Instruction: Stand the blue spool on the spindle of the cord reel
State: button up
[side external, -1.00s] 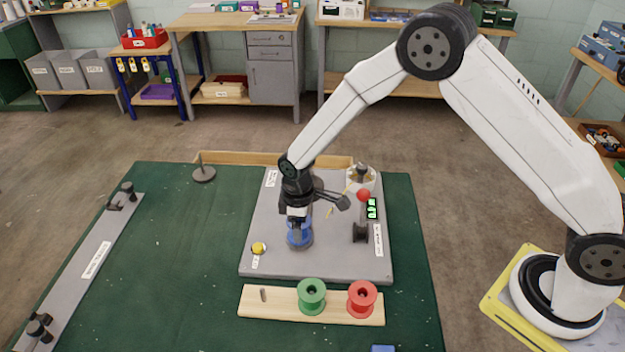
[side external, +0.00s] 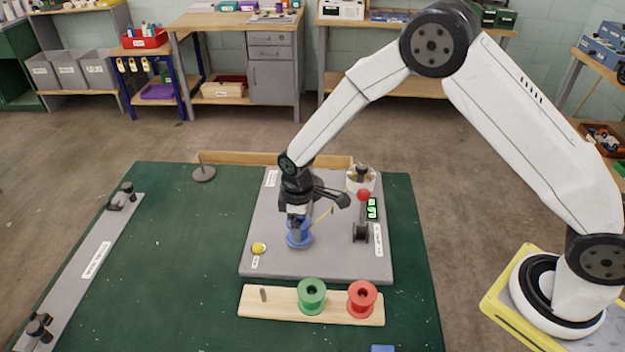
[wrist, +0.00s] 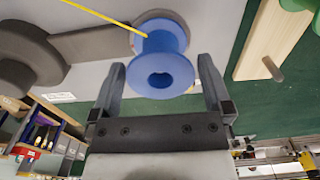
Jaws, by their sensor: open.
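The blue spool (side external: 299,238) stands upright on the grey board, below my gripper (side external: 298,213). In the wrist view the spool (wrist: 162,72) shows its near flange and dark centre hole between my open fingers (wrist: 163,68), with a gap on each side. The yellow cord (wrist: 95,11) runs from the spool's far end to the upper left. In the side view the cord (side external: 324,215) rises to the right of the spool. I cannot see whether a spindle is inside the hole.
The grey board (side external: 345,262) carries a yellow button (side external: 259,248), a red-knobbed lever (side external: 363,195) and a green display (side external: 372,208). In front, a wooden rack (side external: 335,313) holds a green spool (side external: 311,296), a red spool (side external: 361,299) and an empty peg (side external: 263,294).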

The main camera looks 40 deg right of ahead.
jog(key=shift+r, duration=3.4)
jog(key=shift+d, duration=0.1)
jog(key=shift+s+d+r, duration=0.15)
jog(key=shift+s+r, duration=0.05)
jog(key=s+d+r+m+t, duration=0.1)
jog(key=s+d+r+m, duration=0.1)
jog(key=s, duration=0.4)
jog(key=s+d+r+m, duration=0.2)
jog(key=s+d+m, duration=0.2)
jog(key=s+d, duration=0.1)
jog(key=s+d+r+m+t, duration=0.1)
jog(key=s+d+r+m, duration=0.1)
jog(key=s, duration=0.4)
jog(key=d+m, duration=0.1)
jog(key=d, duration=0.1)
jog(key=shift+s+d+r+t, duration=0.3)
jog(key=shift+s+r, duration=0.05)
jog(key=shift+s, duration=0.05)
